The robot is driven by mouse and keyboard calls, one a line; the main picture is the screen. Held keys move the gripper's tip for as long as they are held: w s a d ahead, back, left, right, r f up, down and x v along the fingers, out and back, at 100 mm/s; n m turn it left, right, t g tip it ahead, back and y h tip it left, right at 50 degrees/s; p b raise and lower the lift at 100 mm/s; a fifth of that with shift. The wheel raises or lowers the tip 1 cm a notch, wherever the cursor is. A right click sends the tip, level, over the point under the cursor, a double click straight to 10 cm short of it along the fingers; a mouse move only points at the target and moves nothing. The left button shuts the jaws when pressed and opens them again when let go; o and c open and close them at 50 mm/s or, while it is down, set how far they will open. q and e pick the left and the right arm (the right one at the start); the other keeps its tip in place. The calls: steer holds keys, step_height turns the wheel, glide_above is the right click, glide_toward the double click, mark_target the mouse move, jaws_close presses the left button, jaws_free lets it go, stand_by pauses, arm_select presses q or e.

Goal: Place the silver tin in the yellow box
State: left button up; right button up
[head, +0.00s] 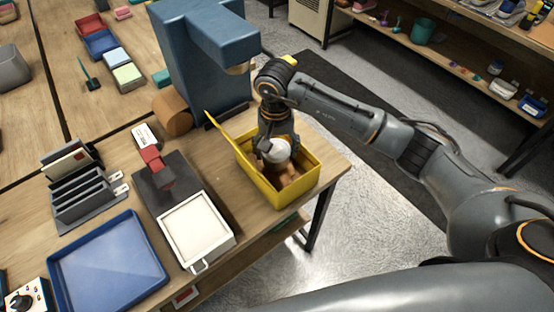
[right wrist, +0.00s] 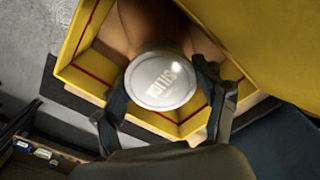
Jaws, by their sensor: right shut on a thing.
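The yellow box (head: 289,198) stands at the right end of the wooden table with its lid (head: 231,136) open to the left. Something brown lies inside it. The silver tin (head: 277,151) is round and pale, and sits at the mouth of the box in the head view. My right gripper (head: 270,147) reaches down over the box and is shut on the tin. In the right wrist view the tin (right wrist: 162,80) shows its lettered round face between the two fingers, with the box wall (right wrist: 84,40) around it. Whether the tin touches the box floor is hidden. My left gripper is not in view.
A blue machine (head: 201,65) stands behind the box, with a brown roll (head: 172,114) beside it. The table's right edge is close to the box.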

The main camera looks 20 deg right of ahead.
steer(key=shift+f, duration=0.75)
step_height(320, 180, down, 3)
steer(key=shift+f+p, duration=0.1)
steer(key=shift+p, duration=0.55)
steer(key=shift+f, duration=0.2)
steer(key=shift+f+b, duration=0.2)
steer(key=shift+b, duration=0.15)
steer(key=o, duration=1.2)
steer(key=shift+o, duration=0.2)
steer(key=shift+r, duration=0.15)
